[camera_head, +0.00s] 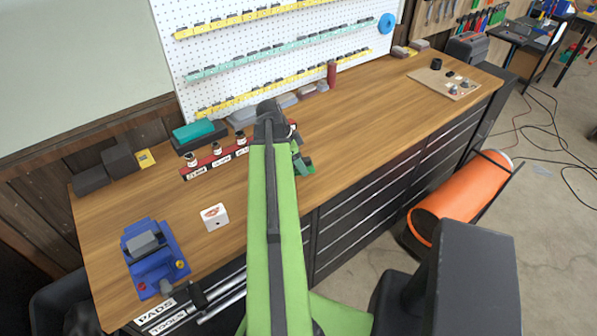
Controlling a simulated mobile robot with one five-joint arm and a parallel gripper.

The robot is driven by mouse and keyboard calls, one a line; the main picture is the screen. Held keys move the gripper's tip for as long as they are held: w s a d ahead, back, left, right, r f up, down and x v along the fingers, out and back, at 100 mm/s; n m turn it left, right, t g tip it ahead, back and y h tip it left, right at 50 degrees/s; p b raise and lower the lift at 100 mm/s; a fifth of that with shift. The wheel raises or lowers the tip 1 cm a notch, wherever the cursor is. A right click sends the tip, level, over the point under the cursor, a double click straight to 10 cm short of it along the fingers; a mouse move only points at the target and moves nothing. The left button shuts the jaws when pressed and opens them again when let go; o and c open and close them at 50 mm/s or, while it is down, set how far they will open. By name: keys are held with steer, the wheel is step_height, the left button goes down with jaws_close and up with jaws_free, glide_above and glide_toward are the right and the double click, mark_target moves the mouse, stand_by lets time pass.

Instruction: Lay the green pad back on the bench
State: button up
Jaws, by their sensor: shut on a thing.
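My gripper (297,148) is at the far end of my green arm, over the middle of the wooden bench (345,130). The arm hides much of it. It is shut on a small dark-green piece (304,164), which looks like the green pad; only part of it shows to the right of the arm. I cannot tell whether the pad touches the bench top or hangs just above it.
A blue vise (152,255) is at front left. A teal box (193,130) and a red can (332,74) stand at the back.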

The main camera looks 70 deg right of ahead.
step_height(320, 180, down, 4)
steer(key=b, duration=0.3)
steer(key=shift+w+f+b, duration=0.1)
steer(key=shift+f+b, duration=0.05)
steer(key=shift+b, duration=0.2)
steer(key=shift+r, duration=0.25)
steer(key=shift+f, duration=0.2)
steer(key=o, duration=1.2)
steer(key=shift+r, duration=0.1)
steer(key=p+v, duration=0.5)
steer(key=v, duration=0.1)
steer(key=p+v, duration=0.5)
steer(key=p, duration=0.1)
steer(key=shift+d+r, duration=0.1)
steer(key=shift+r, duration=0.35)
steer(key=shift+w+r+p, duration=0.1)
steer(key=shift+r+p, duration=0.05)
steer(key=shift+p, duration=0.15)
